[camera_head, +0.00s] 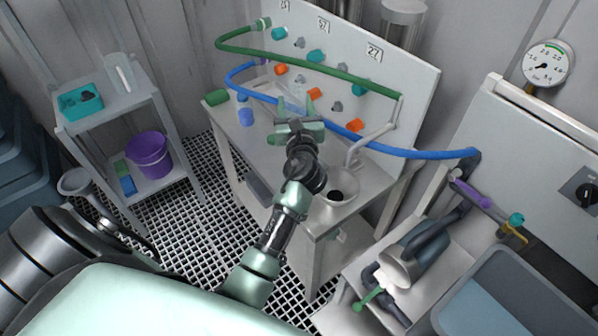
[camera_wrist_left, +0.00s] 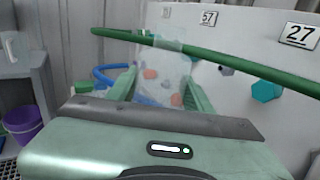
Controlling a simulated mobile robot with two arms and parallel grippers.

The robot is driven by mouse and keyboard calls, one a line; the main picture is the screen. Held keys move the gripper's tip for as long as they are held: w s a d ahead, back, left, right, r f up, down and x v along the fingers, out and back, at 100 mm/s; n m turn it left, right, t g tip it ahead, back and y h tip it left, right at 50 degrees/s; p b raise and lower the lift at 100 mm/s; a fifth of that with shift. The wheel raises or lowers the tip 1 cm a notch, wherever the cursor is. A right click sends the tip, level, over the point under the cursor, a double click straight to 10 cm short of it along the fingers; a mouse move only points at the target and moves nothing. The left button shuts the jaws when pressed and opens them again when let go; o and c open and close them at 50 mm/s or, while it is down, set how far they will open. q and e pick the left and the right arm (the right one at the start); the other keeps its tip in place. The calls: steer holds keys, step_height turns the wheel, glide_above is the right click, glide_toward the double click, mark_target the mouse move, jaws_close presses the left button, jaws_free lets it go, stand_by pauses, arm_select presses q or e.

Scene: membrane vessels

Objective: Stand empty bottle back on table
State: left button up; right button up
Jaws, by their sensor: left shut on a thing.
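My left gripper (camera_head: 297,104) reaches out over the table (camera_head: 272,153), in front of the upright panel. Its two green fingers are closed on a clear, see-through bottle (camera_wrist_left: 168,62), which shows between them in the left wrist view. The bottle looks empty and roughly upright. In the head view it is faint and mostly lost against the gripper and panel, and I cannot tell whether its base touches the table. My right gripper is not in view.
A blue cup (camera_head: 246,117) and a green cylinder (camera_head: 216,97) are at the table's left. A grey funnel-like bowl (camera_head: 336,193) is at its near right. Green (camera_head: 310,66) and blue (camera_head: 390,149) hoses cross the panel (camera_head: 345,58) behind the gripper.

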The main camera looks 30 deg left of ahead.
arm_select(q)
steer(key=shift+s+a+f+y+b, duration=0.15)
steer(key=shift+s+a+f+b, duration=0.05)
steer(key=shift+a, duration=0.3)
steer(key=shift+s+a+f+y+b, duration=0.15)
steer(key=shift+s+a+f+b, duration=0.05)
steer(key=shift+a, duration=0.3)
step_height(320, 180, down, 15)
steer(key=b, duration=0.6)
steer(key=shift+f+b, duration=0.75)
steer(key=shift+f, duration=1.1)
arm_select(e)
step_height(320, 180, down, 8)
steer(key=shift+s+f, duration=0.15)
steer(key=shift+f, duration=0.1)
